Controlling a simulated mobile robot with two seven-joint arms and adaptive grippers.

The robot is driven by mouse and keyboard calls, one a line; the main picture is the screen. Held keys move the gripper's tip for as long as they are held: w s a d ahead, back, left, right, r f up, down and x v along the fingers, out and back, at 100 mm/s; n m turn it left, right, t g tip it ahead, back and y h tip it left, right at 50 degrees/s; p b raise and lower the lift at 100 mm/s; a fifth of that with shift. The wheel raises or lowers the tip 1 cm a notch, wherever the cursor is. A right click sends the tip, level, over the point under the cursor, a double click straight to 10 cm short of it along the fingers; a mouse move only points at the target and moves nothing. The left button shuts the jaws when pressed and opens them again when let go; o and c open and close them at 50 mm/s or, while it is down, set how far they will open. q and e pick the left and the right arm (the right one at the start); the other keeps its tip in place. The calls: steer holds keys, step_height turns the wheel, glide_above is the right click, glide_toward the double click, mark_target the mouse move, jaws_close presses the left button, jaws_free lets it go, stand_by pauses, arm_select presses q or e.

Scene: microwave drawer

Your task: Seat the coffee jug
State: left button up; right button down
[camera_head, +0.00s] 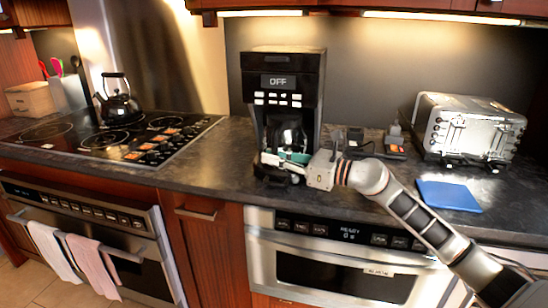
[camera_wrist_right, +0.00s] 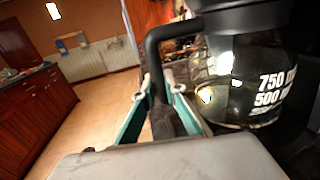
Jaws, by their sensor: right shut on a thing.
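The black coffee machine (camera_head: 284,62) stands on the counter with "OFF" on its display. The glass coffee jug (camera_head: 288,131) is inside the machine's lower bay, partly hidden by my gripper. In the right wrist view the jug (camera_wrist_right: 245,85) shows volume marks, a black lid and a black handle (camera_wrist_right: 158,75). My right gripper (camera_head: 285,158) is at the front of the machine, with its teal fingers (camera_wrist_right: 160,112) on both sides of the handle, shut on it. I cannot tell whether the jug rests fully on the machine's base. My left gripper is not in view.
A silver toaster (camera_head: 467,128) and a blue board (camera_head: 448,195) are on the counter at right. Small dark items (camera_head: 396,140) stand between machine and toaster. A kettle (camera_head: 118,105) sits on the cooktop at left. Bare counter (camera_head: 215,160) lies left of the machine.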

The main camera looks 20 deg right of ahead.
steer(key=c, duration=2)
jaws_free()
steer(key=shift+f, duration=0.15)
steer(key=v, duration=1.2)
steer(key=shift+r, duration=0.2)
